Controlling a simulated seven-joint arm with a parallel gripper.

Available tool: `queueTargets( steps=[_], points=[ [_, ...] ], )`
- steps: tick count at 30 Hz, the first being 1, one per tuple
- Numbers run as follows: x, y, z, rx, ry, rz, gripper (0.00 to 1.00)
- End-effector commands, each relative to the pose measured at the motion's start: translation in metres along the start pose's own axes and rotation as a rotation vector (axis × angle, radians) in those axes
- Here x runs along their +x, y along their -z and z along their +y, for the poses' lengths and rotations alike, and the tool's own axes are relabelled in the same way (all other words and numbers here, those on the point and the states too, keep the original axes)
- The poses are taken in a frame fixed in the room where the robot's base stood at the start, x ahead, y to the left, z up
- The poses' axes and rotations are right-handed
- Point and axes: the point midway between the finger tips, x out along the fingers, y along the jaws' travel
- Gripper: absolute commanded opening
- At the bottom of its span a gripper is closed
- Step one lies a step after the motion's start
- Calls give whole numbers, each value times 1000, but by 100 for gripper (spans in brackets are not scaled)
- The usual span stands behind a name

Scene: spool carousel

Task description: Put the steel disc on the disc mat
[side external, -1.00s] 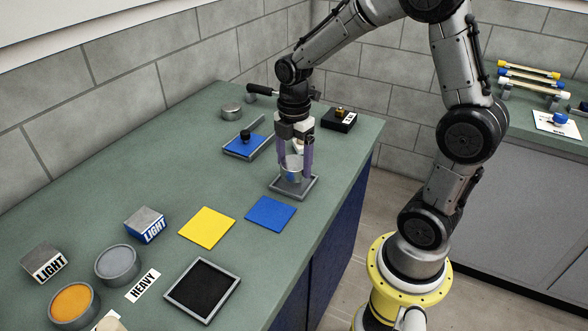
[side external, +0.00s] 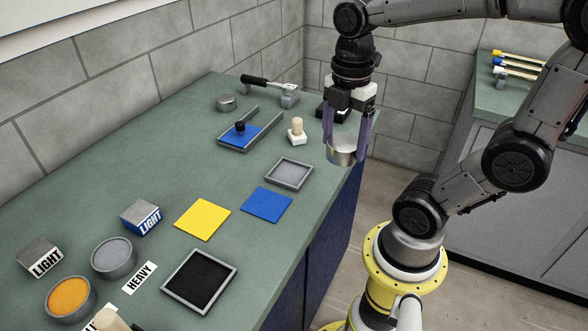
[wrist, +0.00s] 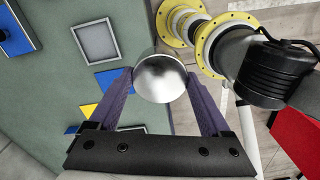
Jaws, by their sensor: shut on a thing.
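My gripper (side external: 347,148) is shut on the steel disc (side external: 341,157), a short shiny cylinder, and holds it in the air near the counter's right edge. In the wrist view the disc (wrist: 160,78) sits between the two purple fingers. A flat blue square (side external: 266,205) and a flat yellow square (side external: 202,219) lie on the counter left of and below the gripper. A grey-rimmed black square (side external: 166,280) lies at the front. No label shows which of these is the disc mat.
A grey-rimmed empty tray (side external: 268,178) lies by the blue square.

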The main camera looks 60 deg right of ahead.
Motion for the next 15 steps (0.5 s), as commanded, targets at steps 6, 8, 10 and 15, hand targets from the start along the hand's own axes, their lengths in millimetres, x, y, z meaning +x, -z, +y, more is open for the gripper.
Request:
queueTargets(
  steps=[6,8,10,15],
  points=[
    [-2,24,-8,62,-3,0,0],
    [-2,31,-10,51,-2,0,0],
    [-3,40,-13,27,-4,1,0],
    [-4,54,-18,-49,-6,1,0]
  ],
)
